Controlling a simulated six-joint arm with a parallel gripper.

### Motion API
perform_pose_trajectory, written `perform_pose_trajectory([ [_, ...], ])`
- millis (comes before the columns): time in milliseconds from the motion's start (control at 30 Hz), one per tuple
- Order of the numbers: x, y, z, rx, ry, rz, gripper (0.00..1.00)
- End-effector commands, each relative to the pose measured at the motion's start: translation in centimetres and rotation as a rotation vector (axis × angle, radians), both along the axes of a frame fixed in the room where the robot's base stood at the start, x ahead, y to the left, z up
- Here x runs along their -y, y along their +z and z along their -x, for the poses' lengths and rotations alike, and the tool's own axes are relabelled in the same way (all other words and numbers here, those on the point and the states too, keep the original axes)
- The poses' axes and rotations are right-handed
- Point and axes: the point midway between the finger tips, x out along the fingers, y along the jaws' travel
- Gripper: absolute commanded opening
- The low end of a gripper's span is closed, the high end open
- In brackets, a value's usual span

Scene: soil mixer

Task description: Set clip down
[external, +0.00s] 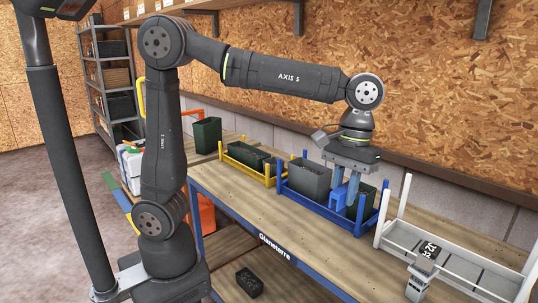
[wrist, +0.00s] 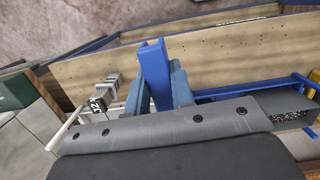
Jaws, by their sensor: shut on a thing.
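My gripper (external: 345,190) points down over the right part of the blue rack (external: 322,208), close to a dark green bin (external: 365,200). In the wrist view its blue-grey fingers (wrist: 178,88) are closed around a bright blue upright piece, which looks like the clip (wrist: 153,70). The clip stands above the finger edges with a notched end. In the external view I cannot separate the clip from the fingers. Whether it touches the rack or bench is not clear.
A grey bin (external: 308,180) sits in the blue rack to the left of my gripper. A yellow rack (external: 238,168) stands further left. The bench front (external: 265,225) is clear.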

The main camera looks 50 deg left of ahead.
Motion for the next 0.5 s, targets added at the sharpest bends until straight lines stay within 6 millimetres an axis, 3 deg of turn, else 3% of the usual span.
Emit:
perform_pose_trajectory([
  [133,1.3,-0.5,1.8,-0.002,-0.06,-0.003,0.0],
  [500,1.1,-9.4,1.6,-0.003,-0.052,-0.003,0.0],
])
